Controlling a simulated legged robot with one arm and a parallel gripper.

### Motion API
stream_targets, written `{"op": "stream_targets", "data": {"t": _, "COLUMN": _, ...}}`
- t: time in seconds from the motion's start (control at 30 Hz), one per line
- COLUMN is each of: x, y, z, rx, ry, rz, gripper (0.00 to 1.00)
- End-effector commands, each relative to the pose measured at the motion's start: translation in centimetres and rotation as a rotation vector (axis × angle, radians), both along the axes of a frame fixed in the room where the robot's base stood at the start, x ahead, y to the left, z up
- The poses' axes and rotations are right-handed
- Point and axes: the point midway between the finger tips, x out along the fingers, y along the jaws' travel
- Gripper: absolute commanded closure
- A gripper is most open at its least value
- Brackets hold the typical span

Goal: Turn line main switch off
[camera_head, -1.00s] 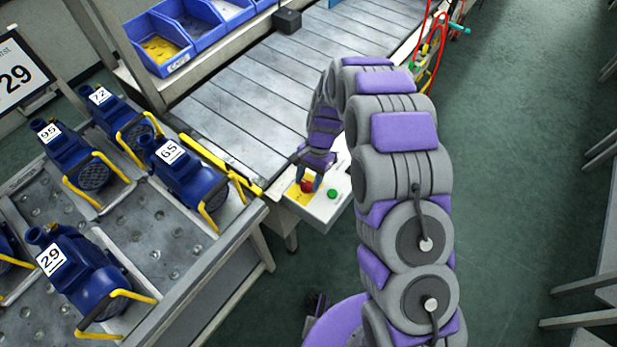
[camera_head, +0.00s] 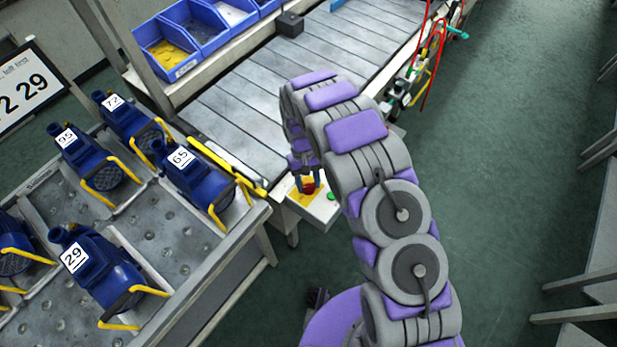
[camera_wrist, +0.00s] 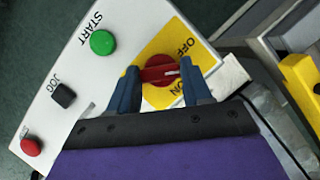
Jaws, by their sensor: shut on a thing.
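The line main switch (camera_wrist: 160,87) is a red rotary knob on a yellow plate marked OFF and ON, in the wrist view. My gripper (camera_wrist: 160,74) has its two blue fingers shut on the knob's grip bar, one on each side. The bar lies nearly level in the wrist view, with a pale mark at its right end. In the head view the red knob (camera_head: 308,187) shows on the control box (camera_head: 318,210) at the conveyor's near end, with my gripper (camera_head: 307,181) over it. The fingers hide part of the plate.
The box also carries a green START button (camera_wrist: 102,42), a black JOG switch (camera_wrist: 63,95) and a red button (camera_wrist: 31,146). Left stands a table (camera_head: 190,262) with several blue pumps. The conveyor (camera_head: 250,105) runs behind the box. Open floor (camera_head: 500,170) lies right.

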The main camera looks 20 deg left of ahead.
Motion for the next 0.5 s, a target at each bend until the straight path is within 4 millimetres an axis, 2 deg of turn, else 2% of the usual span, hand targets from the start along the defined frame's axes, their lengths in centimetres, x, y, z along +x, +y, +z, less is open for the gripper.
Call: {"op": "stream_targets", "data": {"t": 0.5, "x": -0.02, "y": 0.39, "z": 0.34, "rx": 0.004, "ry": -0.005, "rz": 0.447, "gripper": 0.81}}
